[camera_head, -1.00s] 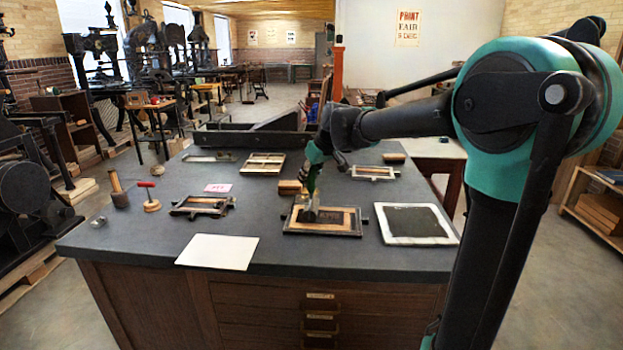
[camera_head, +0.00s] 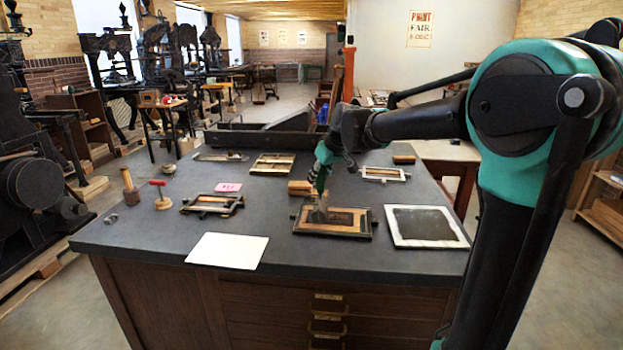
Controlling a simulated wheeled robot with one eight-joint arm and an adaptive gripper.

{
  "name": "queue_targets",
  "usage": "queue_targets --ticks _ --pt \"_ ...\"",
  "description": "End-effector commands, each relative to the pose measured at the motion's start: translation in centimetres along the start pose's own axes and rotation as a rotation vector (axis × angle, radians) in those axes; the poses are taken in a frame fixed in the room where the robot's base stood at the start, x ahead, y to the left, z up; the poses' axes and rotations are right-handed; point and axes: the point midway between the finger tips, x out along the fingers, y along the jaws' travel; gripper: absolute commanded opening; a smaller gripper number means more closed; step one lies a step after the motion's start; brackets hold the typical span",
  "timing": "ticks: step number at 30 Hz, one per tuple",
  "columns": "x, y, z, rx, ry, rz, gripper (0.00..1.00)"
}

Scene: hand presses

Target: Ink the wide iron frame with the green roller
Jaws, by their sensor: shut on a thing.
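A dark iron frame (camera_head: 345,236) with wooden filling lies flat at the front middle of the bench, left of the inking slab; it looks like the wide one. My gripper (camera_head: 321,186) is above its left half, pointing down, shut on the green roller (camera_head: 319,198). The roller's green part shows below the jaws. Its lower end is blurred over the frame's left part; I cannot tell if it touches. The inking slab (camera_head: 427,220) is a dark square with a white border. How much of the frame is inked cannot be told.
The dark bench top (camera_head: 150,237) also holds another iron frame (camera_head: 212,204), a white sheet (camera_head: 228,250), a pink card (camera_head: 228,187), a red-handled tool (camera_head: 161,196) and a wooden block (camera_head: 301,188). A dark tray (camera_head: 240,138) stands at the back.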

Motion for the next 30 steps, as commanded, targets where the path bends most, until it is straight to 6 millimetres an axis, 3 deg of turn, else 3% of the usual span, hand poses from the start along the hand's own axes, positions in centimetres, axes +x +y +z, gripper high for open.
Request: queue_targets --ticks 30 --pt "-2.1 3.7 3.1 0.0 0.0 0.0 0.0"
